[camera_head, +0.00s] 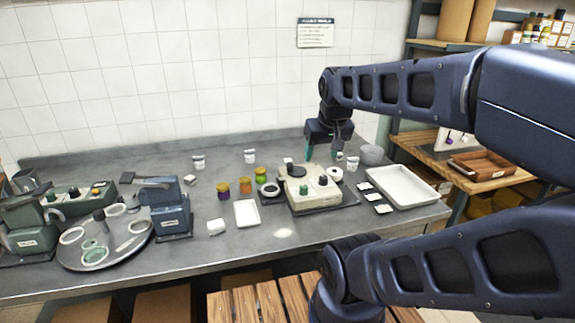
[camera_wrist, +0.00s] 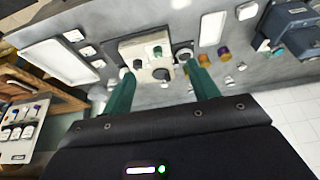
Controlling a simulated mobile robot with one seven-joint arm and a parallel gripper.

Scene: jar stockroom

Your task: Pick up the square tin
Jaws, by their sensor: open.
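I cannot tell for sure which thing is the square tin. A small white block-like item (camera_head: 216,226) stands left of the small white tray, and a smaller pale one (camera_head: 191,181) lies further back; neither shows clear detail. My gripper (camera_head: 322,151) hangs over the back of the bench, behind the cream machine (camera_head: 316,195). In the wrist view my gripper (camera_wrist: 160,70) has its two green fingers wide apart with nothing between them, and the cream machine (camera_wrist: 147,48) lies beyond the fingertips.
A large white tray (camera_head: 403,186) is at right. A blue press (camera_head: 170,208) and a round carousel (camera_head: 105,252) fill the left.

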